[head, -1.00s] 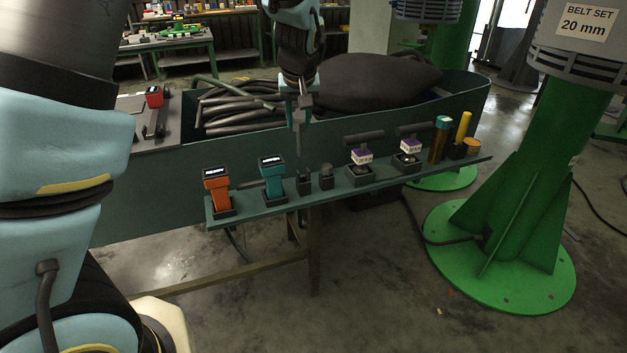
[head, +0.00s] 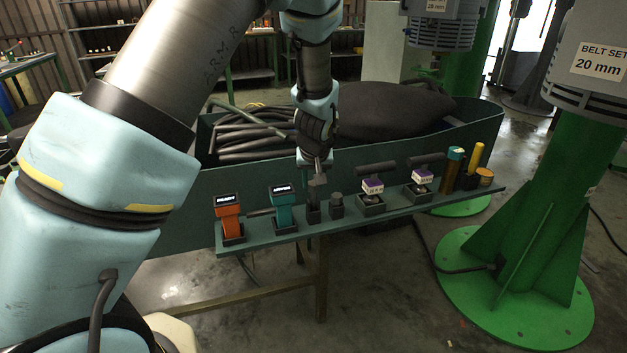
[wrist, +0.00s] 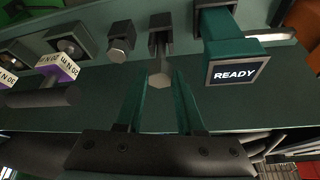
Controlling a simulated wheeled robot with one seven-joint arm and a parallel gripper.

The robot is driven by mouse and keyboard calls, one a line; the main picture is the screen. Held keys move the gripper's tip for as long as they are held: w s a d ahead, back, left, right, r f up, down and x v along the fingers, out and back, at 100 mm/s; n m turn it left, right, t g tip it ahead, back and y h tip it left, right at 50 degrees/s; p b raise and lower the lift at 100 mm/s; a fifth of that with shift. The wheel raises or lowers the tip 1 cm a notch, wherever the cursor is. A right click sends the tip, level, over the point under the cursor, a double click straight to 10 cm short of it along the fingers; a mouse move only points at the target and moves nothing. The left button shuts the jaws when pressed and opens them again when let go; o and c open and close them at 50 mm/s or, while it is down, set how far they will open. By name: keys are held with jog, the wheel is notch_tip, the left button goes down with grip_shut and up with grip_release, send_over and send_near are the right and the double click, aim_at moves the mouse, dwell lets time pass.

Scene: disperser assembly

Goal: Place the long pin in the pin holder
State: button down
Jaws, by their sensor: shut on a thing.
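My gripper (head: 314,163) is shut on the long pin (head: 317,188), a grey pin with a hexagonal head. The pin hangs below the fingers, over a small dark pin holder (head: 313,214) on the green shelf. Its lower end appears to meet the holder's opening; I cannot tell how deep it sits. In the wrist view the hexagonal pin head (wrist: 160,79) shows at the fingertips (wrist: 167,76), with the holder (wrist: 160,22) behind it. A shorter pin (head: 336,198) stands in the neighbouring holder.
On the shelf (head: 285,238), an orange tool (head: 228,214) and a teal tool (head: 283,205) stand left of the holder. Two tools with purple-and-white blocks (head: 373,186) and several cylinders stand to the right. A bin with hoses (head: 245,135) lies behind.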

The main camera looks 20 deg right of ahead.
jog(key=shift+f, duration=0.1)
jog(key=shift+f+b, duration=0.5)
jog(key=c, duration=0.5)
grip_release()
jog(key=shift+r, duration=0.1)
jog(key=shift+r+p, duration=0.3)
jog(key=shift+p, duration=0.05)
jog(key=b+v, duration=0.1)
jog(key=v, duration=1.1)
jog(key=shift+r+b, duration=0.25)
jog(key=shift+b, duration=0.1)
jog(key=a+f+n+g+y, duration=0.1)
jog(key=a+f+n+g, duration=0.1)
jog(key=a, duration=2.4)
jog(key=shift+n+g+y, duration=0.3)
jog(key=shift+n+g, duration=0.2)
jog(key=shift+n, duration=0.1)
jog(key=s+a, duration=0.2)
jog(key=a, duration=0.1)
jog(key=s+a, duration=0.4)
jog(key=a, duration=0.1)
jog(key=shift+a+f, duration=0.15)
jog(key=shift+a, duration=0.2)
